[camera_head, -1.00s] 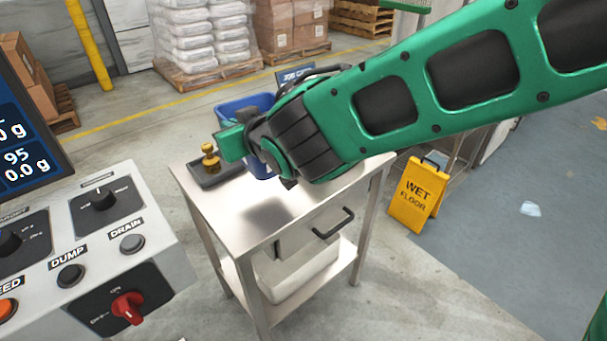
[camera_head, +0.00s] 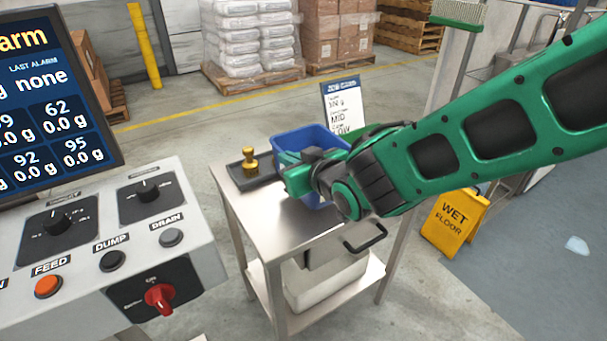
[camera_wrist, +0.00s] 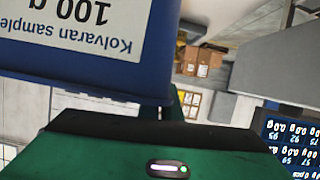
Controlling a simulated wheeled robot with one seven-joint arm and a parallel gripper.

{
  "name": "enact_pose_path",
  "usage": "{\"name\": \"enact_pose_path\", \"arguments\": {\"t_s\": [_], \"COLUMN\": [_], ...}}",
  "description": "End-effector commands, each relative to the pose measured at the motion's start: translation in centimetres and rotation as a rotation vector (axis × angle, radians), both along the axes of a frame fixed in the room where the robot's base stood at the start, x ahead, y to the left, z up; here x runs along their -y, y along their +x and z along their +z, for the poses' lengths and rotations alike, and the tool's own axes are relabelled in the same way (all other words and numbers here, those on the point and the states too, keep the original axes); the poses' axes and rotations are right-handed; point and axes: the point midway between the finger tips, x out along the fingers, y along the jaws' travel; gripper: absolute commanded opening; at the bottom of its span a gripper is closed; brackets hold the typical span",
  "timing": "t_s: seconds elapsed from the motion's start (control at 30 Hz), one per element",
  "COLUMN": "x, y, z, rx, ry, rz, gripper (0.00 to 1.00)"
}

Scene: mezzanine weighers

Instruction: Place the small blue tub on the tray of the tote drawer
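The small blue tub (camera_head: 290,140) is at my gripper (camera_head: 292,178) above the steel cart's top (camera_head: 275,220), partly hidden by my gripper and arm. In the wrist view the tub (camera_wrist: 150,75) fills the upper left, with a white label reading "Kolvaran sample 100 g" upside down. My gripper seems shut on the tub, though the fingertips are hidden. Under the cart top is a drawer with a black handle (camera_head: 367,241). It looks shut, partly covered by my arm. No tray inside it is visible.
A dark shallow tray (camera_head: 238,180) with a brass weight (camera_head: 250,160) is on the cart's back left. A job card (camera_head: 342,106) stands behind the tub. A pale bin (camera_head: 325,285) sits on the lower shelf. The control panel (camera_head: 110,235) is left, a wet-floor sign (camera_head: 455,220) right.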

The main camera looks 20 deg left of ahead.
Motion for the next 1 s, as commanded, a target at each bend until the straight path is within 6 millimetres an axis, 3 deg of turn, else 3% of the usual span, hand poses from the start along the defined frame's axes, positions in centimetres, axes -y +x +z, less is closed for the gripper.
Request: {"name": "enact_pose_path", "arguments": {"t_s": [0.2, 0.6, 0.97, 1.0], "x": [1.1, 1.2, 1.2, 1.2], "y": [2.2, 2.3, 2.4, 2.3], "z": [-1.4, -5.5, -5.7, -5.8], "rx": [0.001, 0.0, 0.001, 0.001], "ry": [0.001, -0.001, 0.0, 0.0], "rz": [-0.001, 0.001, 0.001, 0.001], "gripper": [0.0, 0.0, 0.0, 0.06]}}
